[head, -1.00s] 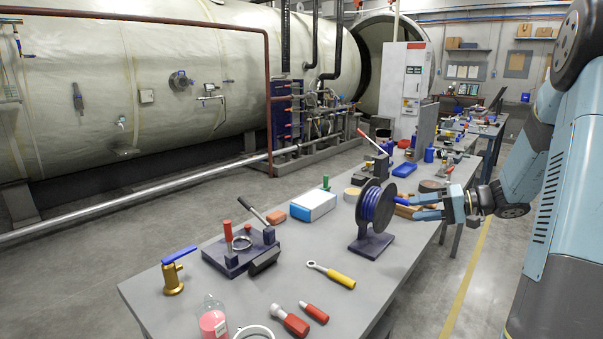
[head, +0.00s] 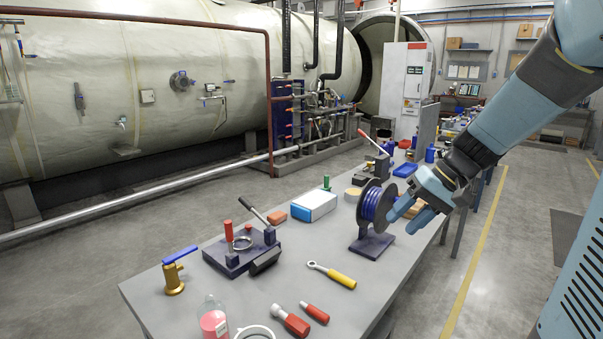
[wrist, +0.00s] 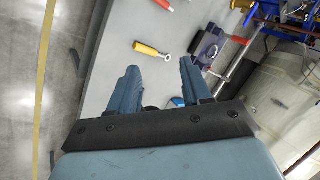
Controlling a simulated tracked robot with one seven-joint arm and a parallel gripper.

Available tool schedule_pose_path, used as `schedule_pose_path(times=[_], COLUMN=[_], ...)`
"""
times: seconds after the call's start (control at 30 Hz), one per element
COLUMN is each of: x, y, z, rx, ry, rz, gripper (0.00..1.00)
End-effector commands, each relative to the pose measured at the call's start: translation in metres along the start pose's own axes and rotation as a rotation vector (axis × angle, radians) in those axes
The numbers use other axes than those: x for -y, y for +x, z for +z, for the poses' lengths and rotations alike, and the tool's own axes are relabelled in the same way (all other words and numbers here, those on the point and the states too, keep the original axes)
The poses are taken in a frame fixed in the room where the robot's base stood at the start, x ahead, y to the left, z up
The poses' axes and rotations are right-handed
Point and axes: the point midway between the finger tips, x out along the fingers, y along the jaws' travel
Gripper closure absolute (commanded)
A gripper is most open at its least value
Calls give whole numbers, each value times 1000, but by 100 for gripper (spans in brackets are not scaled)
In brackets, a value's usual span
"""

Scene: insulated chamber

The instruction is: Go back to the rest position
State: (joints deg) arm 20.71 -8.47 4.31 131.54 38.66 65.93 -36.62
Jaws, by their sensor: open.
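My gripper (head: 407,220) is open and empty at the end of my light blue arm. In the head view it hangs by the right edge of the workbench (head: 345,295), beside the spool of blue cable (head: 371,207) on its dark stand. I cannot tell whether the fingers touch the spool or only overlap it in the picture. In the wrist view the two blue fingers of my gripper (wrist: 160,85) are spread apart, with the grey bench top behind them.
The bench holds a yellow-handled ratchet (head: 332,275), red-handled tools (head: 291,320), a clamp fixture (head: 240,252), a brass valve (head: 174,275), a pink-filled bottle (head: 213,320) and a blue-white box (head: 313,205). Open floor with a yellow line (head: 470,265) lies to the right.

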Motion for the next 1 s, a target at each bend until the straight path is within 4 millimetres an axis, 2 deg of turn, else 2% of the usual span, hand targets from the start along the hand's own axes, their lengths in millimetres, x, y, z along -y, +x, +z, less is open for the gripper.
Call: schedule_pose_path(times=[0.4,1.0], x=[20,27], y=[-18,-54], z=[56,118], rx=[-45,-259], ry=[-42,-107], rz=[248,517], gripper=[52,52])
